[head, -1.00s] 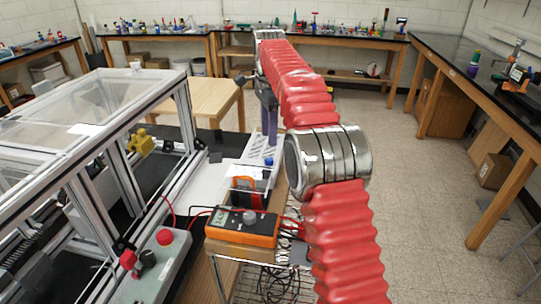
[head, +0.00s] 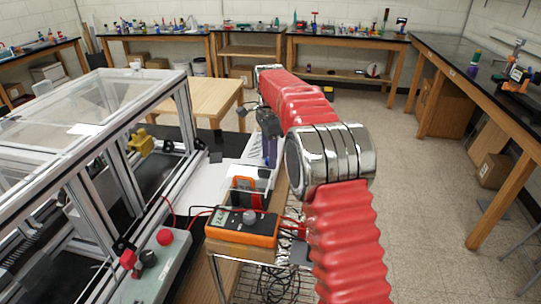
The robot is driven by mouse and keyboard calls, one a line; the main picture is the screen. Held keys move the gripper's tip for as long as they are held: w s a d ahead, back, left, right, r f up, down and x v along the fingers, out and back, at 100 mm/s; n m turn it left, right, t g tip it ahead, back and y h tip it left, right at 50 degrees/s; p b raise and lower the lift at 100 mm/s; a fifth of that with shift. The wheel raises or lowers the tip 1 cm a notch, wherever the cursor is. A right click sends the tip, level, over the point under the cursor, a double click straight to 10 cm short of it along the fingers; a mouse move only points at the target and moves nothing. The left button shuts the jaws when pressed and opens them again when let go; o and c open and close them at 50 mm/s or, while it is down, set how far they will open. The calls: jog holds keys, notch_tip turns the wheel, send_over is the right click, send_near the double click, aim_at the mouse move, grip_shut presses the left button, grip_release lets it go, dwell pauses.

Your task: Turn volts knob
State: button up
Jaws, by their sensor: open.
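An orange and black multimeter (head: 242,227) lies on a small wooden-topped cart, with a grey round knob (head: 249,217) on its face and a small display on its left side. My gripper (head: 270,152) hangs at the far end of my red-sleeved arm, pointing down. It is above and beyond the multimeter in the head view, apart from the knob. It is small in the view and nothing shows held in it; its jaws are open.
An orange-framed item (head: 245,185) stands just behind the multimeter. Red leads run to the meter. At left are a metal extrusion frame (head: 190,110) and a grey control box (head: 165,265) with red buttons. A wooden table (head: 205,98) stands behind; open floor lies at right.

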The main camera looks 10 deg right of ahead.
jog(key=shift+c, duration=0.4)
jog(key=c, duration=0.9)
jog(key=shift+d, duration=0.35)
grip_shut()
jog(key=shift+a, duration=0.25)
